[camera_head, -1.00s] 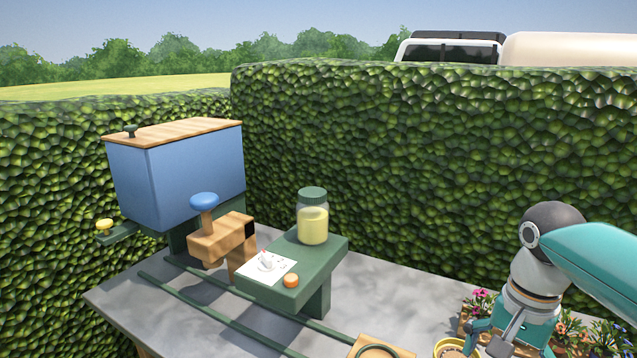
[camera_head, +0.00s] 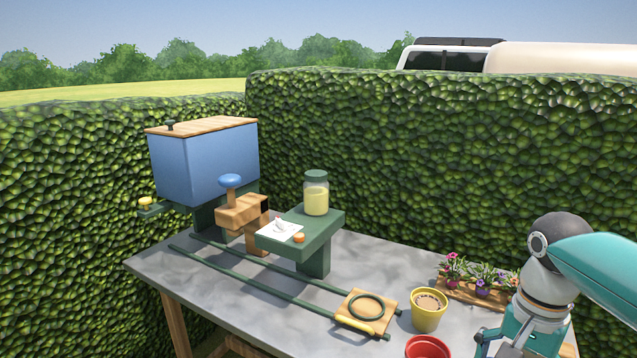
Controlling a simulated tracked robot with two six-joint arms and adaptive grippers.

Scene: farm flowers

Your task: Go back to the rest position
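My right arm comes in from the right edge in the camera_head view. My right gripper (camera_head: 492,342) hangs low at the table's front right, beside the yellow pot. Its fingertips are partly cut off by the lower edge, so its opening is unclear. My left gripper is not in view. A yellow pot (camera_head: 428,312) with a speckled fill stands left of my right gripper. A red pot (camera_head: 428,347) is cut off by the bottom edge.
The grey table (camera_head: 215,285) holds a blue hopper (camera_head: 200,165), a wooden spout with a blue knob (camera_head: 231,181), a green stand (camera_head: 305,240) with a jar (camera_head: 316,196), a wooden slide (camera_head: 380,321) on rails, and a flower tray (camera_head: 465,292). A hedge (camera_head: 400,150) stands behind.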

